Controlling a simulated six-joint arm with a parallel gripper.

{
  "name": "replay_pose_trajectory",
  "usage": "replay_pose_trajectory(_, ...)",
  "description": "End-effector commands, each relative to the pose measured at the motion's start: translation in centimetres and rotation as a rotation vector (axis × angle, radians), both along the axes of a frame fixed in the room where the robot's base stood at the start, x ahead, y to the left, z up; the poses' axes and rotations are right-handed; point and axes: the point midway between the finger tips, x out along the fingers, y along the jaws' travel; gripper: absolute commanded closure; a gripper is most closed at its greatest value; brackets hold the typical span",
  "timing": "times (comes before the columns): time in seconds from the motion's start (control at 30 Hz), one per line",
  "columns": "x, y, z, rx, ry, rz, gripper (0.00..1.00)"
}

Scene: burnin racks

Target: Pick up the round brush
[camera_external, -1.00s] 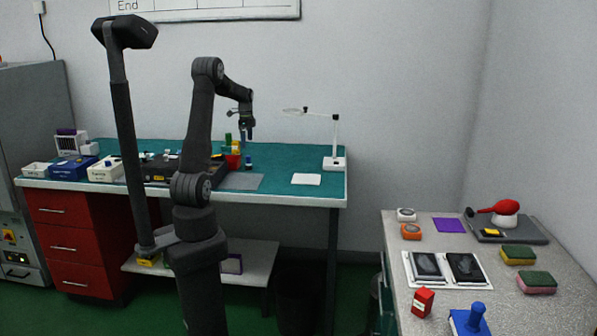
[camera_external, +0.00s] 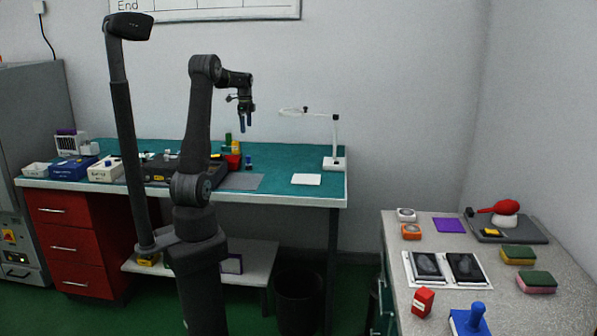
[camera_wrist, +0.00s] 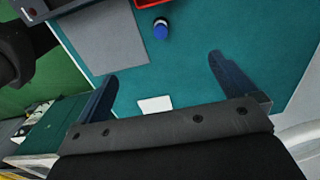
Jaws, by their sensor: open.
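A small upright blue round-topped piece (camera_external: 249,162) stands on the teal bench top and looks like the round brush, though its bristles cannot be made out. In the wrist view this blue piece (camera_wrist: 160,28) is seen from above, beyond the fingertips and roughly centred between them. My gripper (camera_external: 247,122) hangs above the bench, pointing down, well clear of the blue piece. In the wrist view my gripper (camera_wrist: 163,72) has its two dark blue fingers spread wide with nothing between them.
A red bin (camera_external: 233,161) stands left of the blue piece. A grey mat (camera_external: 240,182) and a white card (camera_external: 306,179) lie in front. A magnifier lamp (camera_external: 334,150) stands at right. A side table (camera_external: 394,258) holds other items. The bench around the card is clear.

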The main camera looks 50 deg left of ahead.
Motion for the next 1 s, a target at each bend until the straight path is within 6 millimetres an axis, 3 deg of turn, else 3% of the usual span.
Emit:
replay_pose_trajectory(0.13, 0.0, 0.0, -0.02, 0.0, 0.0, 0.0, 0.0)
replay_pose_trajectory(0.4, 0.0, 0.0, -0.02, 0.0, 0.0, 0.0, 0.46)
replay_pose_trajectory(0.77, -0.03, -0.03, -0.17, -0.001, 0.001, -0.063, 0.46)
replay_pose_trajectory(1.0, -0.08, -0.15, -0.96, 0.0, 0.0, -0.451, 0.46)
